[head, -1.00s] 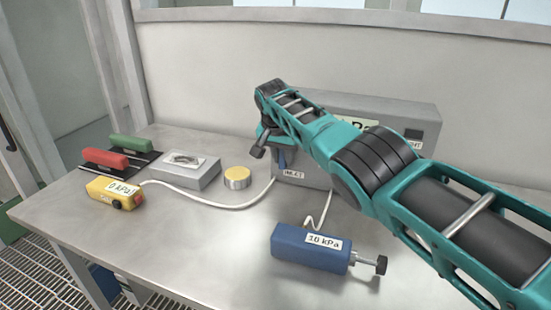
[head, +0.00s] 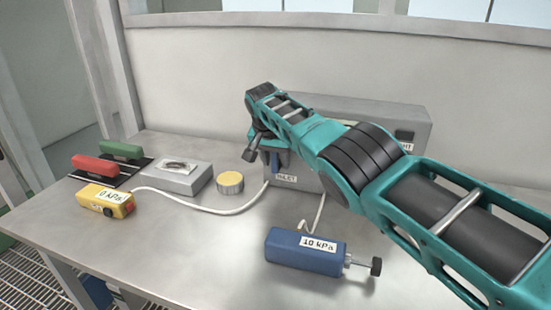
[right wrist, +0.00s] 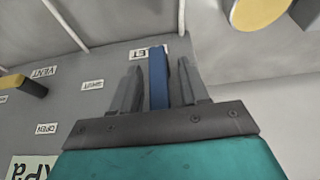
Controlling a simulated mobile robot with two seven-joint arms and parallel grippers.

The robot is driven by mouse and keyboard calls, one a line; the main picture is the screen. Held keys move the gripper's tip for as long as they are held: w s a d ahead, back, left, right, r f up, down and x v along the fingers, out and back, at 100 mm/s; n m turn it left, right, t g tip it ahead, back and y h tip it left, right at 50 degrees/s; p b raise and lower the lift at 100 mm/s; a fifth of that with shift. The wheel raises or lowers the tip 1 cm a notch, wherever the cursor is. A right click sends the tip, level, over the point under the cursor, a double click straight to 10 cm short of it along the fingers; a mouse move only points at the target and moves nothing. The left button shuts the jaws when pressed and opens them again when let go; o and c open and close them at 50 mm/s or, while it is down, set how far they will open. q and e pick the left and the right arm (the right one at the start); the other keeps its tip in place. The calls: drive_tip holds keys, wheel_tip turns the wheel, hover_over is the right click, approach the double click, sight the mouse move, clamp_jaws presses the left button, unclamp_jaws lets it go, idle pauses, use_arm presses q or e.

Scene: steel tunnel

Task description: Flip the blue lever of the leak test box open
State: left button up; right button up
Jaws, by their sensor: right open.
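The grey leak test box (head: 418,118) stands at the back of the bench, partly hidden behind my right arm. Its blue lever (head: 275,161) shows just above the INLET label, beside my right gripper (head: 256,145). In the right wrist view the blue lever (right wrist: 157,78) stands between the two fingers of my right gripper (right wrist: 158,88). The fingers are open, with a gap visible on each side of the lever. The OPEN and SHUT labels (right wrist: 92,85) show on the box face. My left gripper is not in view.
A white hose (head: 215,210) runs from the yellow 0 kPa unit (head: 105,200) to the box. A yellow round tin (head: 230,182), a grey block (head: 180,180), and red and green blocks (head: 95,168) stand left.

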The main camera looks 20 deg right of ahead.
drive_tip(key=p+v, duration=0.3)
drive_tip(key=p, duration=0.1)
drive_tip(key=shift+w+r, duration=0.1)
drive_tip(key=v, duration=0.9)
drive_tip(key=shift+r, duration=0.35)
drive_tip(key=shift+s+a+f, duration=0.1)
drive_tip(key=shift+s, duration=0.1)
